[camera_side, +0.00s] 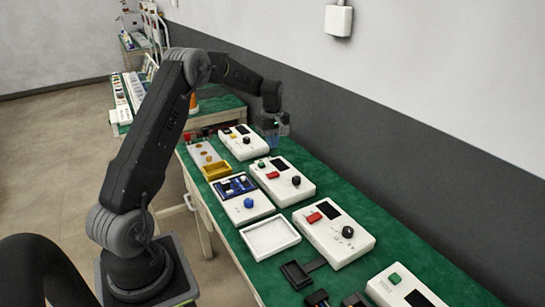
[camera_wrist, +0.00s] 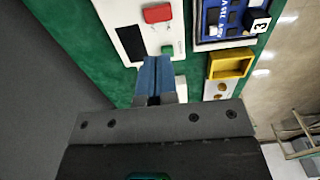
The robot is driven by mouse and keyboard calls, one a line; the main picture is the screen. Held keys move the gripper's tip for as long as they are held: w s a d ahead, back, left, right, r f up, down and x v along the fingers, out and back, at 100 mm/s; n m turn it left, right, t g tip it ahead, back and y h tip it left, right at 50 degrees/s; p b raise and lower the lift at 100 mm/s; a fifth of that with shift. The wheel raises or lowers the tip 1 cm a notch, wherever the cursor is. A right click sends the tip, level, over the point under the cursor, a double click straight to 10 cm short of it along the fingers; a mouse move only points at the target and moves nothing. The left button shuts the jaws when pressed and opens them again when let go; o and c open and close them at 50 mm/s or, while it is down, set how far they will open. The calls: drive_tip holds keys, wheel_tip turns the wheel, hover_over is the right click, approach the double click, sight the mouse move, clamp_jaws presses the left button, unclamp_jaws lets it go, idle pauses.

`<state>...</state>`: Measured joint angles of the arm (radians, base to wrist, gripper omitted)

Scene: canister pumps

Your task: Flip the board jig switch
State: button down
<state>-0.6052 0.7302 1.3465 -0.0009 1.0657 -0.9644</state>
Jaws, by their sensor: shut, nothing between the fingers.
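The board jig (camera_side: 252,213) is a white box with a blue circuit board (camera_side: 224,189) on top and a blue knob (camera_side: 248,203), in the middle of the side view. Part of the blue board also shows at the top right of the wrist view (camera_wrist: 208,27). I cannot make out which part is its switch. My gripper (camera_side: 268,140) is above the far part of the bench, farther back than the jig and apart from it. In the wrist view its blue fingers (camera_wrist: 154,72) are shut together and empty, pointing towards a white box with a red button (camera_wrist: 157,13).
White control boxes stand along the green bench (camera_side: 350,190), including one with a red button (camera_side: 330,235). A yellow tray (camera_wrist: 231,65) lies near the jig. Dark parts (camera_side: 297,274) lie nearer the camera. A wall runs along the bench's right side.

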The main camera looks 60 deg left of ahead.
sight(277, 172)
drive_tip(key=shift+r, duration=1.65)
drive_tip(key=shift+w, duration=0.7)
wheel_tip(277, 172, down, 14)
drive_tip(key=shift+w, duration=0.1)
